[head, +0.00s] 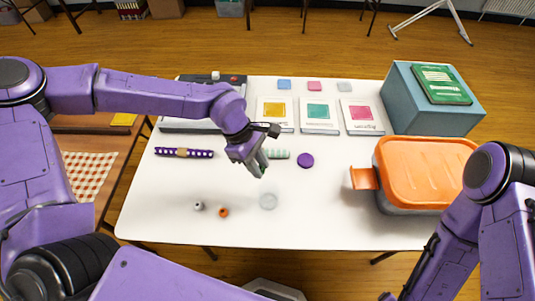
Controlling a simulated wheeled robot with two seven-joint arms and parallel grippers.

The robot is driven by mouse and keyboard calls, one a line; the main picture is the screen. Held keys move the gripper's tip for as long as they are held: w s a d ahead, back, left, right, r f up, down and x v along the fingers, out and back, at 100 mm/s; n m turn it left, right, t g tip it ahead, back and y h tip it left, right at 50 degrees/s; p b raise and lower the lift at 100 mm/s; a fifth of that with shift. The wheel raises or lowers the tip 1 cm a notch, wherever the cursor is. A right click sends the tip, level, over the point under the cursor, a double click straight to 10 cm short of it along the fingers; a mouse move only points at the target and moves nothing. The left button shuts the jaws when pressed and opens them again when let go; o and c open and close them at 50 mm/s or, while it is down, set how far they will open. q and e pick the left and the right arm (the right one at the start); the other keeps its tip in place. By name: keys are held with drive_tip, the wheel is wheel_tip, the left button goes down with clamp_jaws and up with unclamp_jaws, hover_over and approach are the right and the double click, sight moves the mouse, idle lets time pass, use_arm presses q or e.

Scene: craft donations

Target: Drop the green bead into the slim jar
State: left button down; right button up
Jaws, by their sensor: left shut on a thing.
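My left gripper (258,168) hangs over the middle of the white table, fingers pointing down. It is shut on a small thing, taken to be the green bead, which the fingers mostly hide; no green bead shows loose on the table.
A white bead (199,206) and an orange bead (223,212) lie left of the jar.

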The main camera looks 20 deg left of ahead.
use_arm(q)
drive_tip(key=s+d+n+t+b, duration=0.1)
drive_tip(key=n, duration=0.1)
drive_tip(key=s+d+f+n+b, duration=0.1)
drive_tip(key=d+n+b, duration=0.1)
drive_tip(key=shift+f+t+b, duration=0.1)
drive_tip(key=shift+t+b, duration=0.2)
drive_tip(key=shift+t, duration=0.1)
use_arm(e)
wheel_tip(320, 180, down, 3)
drive_tip(key=shift+d+r, duration=0.1)
drive_tip(key=shift+r, duration=0.05)
drive_tip(key=shift+s, duration=0.1)
